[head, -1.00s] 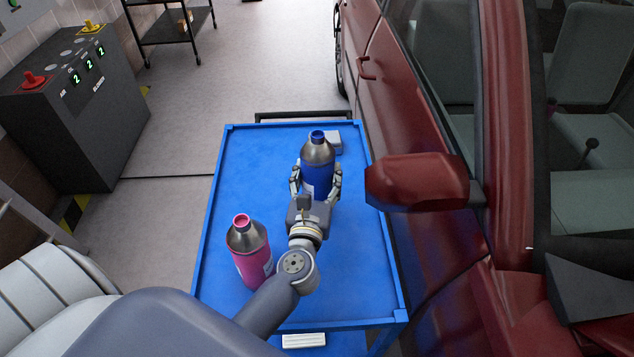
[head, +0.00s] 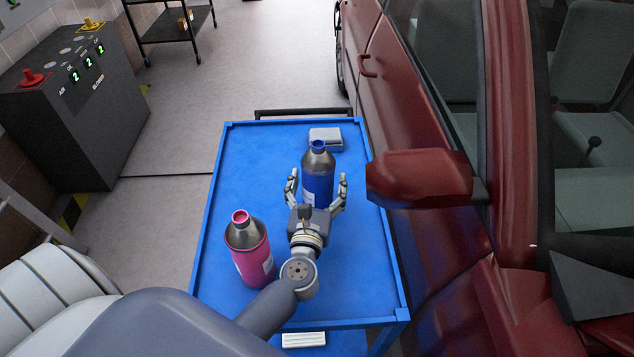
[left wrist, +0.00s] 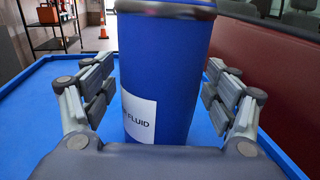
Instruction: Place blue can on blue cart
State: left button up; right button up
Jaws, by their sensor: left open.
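The blue can (head: 318,182) stands upright on the top of the blue cart (head: 255,165), towards its far right part. My left gripper (head: 317,182) is open, with one finger on each side of the can. In the left wrist view the can (left wrist: 165,70) fills the middle, its label partly showing. Gaps show between the can and the fingers of the gripper (left wrist: 158,95). The cart top (left wrist: 30,110) also shows there on both sides. My right gripper is in neither view.
A pink can (head: 248,250) stands on the cart left of my left arm. A small grey-white box (head: 326,138) lies behind the blue can. A red car (head: 420,180) with its mirror stands close along the right edge. The cart's left middle is clear.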

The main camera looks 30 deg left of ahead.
pick_arm(q)
jog(key=shift+r, duration=0.15)
jog(key=shift+s, duration=0.15)
jog(key=b+v, duration=0.2)
jog(key=v, duration=0.8)
jog(key=shift+s+d+b, duration=0.15)
jog(key=shift+s+b, duration=0.05)
jog(key=shift+b, duration=0.2)
jog(key=shift+s+d, duration=0.25)
jog(key=shift+s, duration=0.35)
jog(key=shift+r, duration=0.1)
